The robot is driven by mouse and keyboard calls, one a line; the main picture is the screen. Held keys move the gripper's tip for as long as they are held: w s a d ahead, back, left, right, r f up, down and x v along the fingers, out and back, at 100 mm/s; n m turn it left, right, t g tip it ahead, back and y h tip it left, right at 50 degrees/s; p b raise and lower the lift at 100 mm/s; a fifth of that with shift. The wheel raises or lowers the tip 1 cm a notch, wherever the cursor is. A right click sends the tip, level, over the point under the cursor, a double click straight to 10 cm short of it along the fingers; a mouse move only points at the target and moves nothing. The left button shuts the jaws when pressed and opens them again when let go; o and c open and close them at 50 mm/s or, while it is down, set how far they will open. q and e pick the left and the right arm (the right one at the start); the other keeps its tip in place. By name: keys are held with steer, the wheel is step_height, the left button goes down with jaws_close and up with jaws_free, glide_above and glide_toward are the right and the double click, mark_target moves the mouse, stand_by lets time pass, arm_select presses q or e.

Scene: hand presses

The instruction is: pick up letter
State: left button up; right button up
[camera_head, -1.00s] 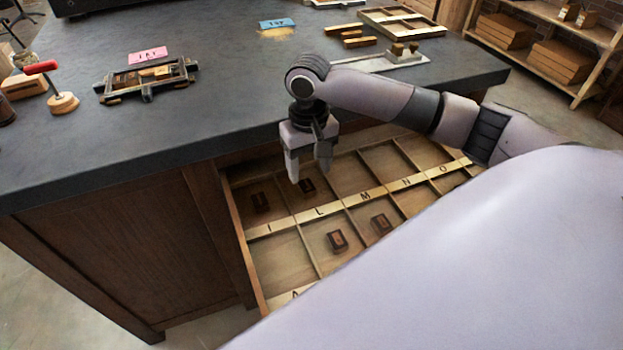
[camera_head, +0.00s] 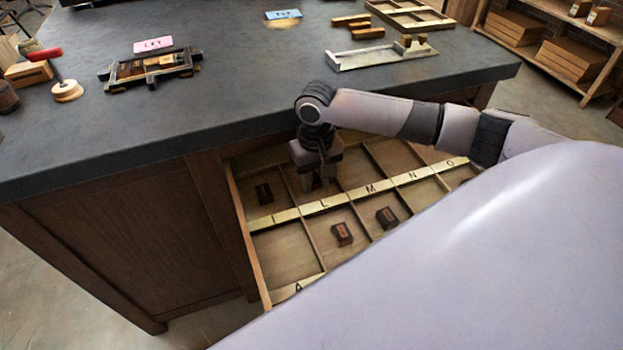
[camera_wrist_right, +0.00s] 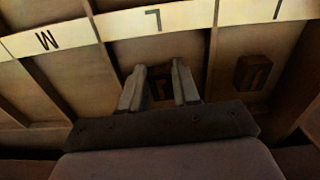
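My right gripper (camera_head: 317,186) reaches down into the L compartment of the open drawer. Its fingers (camera_wrist_right: 159,90) stand on both sides of a small dark letter block (camera_wrist_right: 161,86) and look closed in on it. The block seems to rest low in the compartment; in the head view the gripper hides it. Another dark block (camera_head: 264,193) lies in the I compartment and also shows in the right wrist view (camera_wrist_right: 252,74). Two more blocks, one (camera_head: 342,233) and another (camera_head: 387,217), lie in the nearer row. My left gripper is not in view.
Thin wooden dividers and a lettered strip (camera_head: 345,196) split the drawer. Shelves stand at the far right.

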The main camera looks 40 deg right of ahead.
steer(key=c, duration=0.4)
